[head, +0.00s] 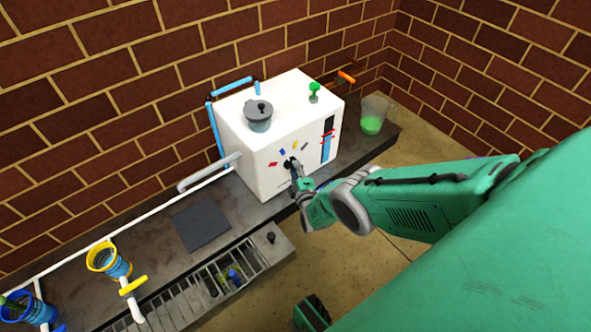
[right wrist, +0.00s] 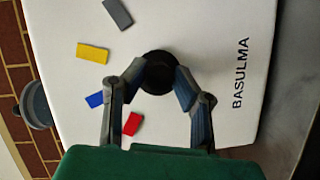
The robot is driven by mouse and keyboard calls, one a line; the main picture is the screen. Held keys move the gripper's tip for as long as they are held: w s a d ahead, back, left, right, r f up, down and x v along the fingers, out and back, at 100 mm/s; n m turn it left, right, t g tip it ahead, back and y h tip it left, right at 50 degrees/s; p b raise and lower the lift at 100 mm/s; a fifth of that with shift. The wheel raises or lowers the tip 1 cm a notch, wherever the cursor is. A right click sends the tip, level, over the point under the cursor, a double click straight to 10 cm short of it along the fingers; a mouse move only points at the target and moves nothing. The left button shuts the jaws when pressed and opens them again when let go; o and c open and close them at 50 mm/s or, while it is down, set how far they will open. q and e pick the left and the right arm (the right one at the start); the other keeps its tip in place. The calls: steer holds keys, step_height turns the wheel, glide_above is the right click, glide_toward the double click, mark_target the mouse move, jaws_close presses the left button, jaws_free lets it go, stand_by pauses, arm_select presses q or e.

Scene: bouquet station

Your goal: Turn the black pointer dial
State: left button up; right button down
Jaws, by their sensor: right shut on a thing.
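The black pointer dial (head: 290,165) is on the front face of the white machine (head: 262,178), below an arc of coloured marks. In the right wrist view, the dial (right wrist: 157,66) is a dark round knob between the fingertips of my right gripper (right wrist: 160,82). My right gripper (head: 296,175) is shut on the dial, one finger on each side. Grey (right wrist: 118,13), yellow (right wrist: 94,52), blue (right wrist: 95,99) and red (right wrist: 132,124) marks surround it. I cannot tell which mark the pointer faces. My left gripper is not in view.
A grey lidded pot (head: 259,115) and a green knob (head: 314,92) are on top of the machine. A jug with green liquid (head: 373,118) stands to its right. A grey pipe (head: 205,174) leaves its left side. A drain grate (head: 222,279) lies in front.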

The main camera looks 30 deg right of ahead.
steer(key=shift+s+a+f+n, duration=0.15)
steer(key=shift+a+f+n, duration=0.2)
steer(key=shift+n, duration=0.15)
stand_by(0.4)
steer(key=c, duration=1.3)
jaws_free()
steer(key=shift+d+r, duration=0.1)
steer(key=shift+v, duration=0.95)
steer(key=f+v, duration=0.1)
steer(key=v, duration=0.8)
steer(key=shift+s+r, duration=0.4)
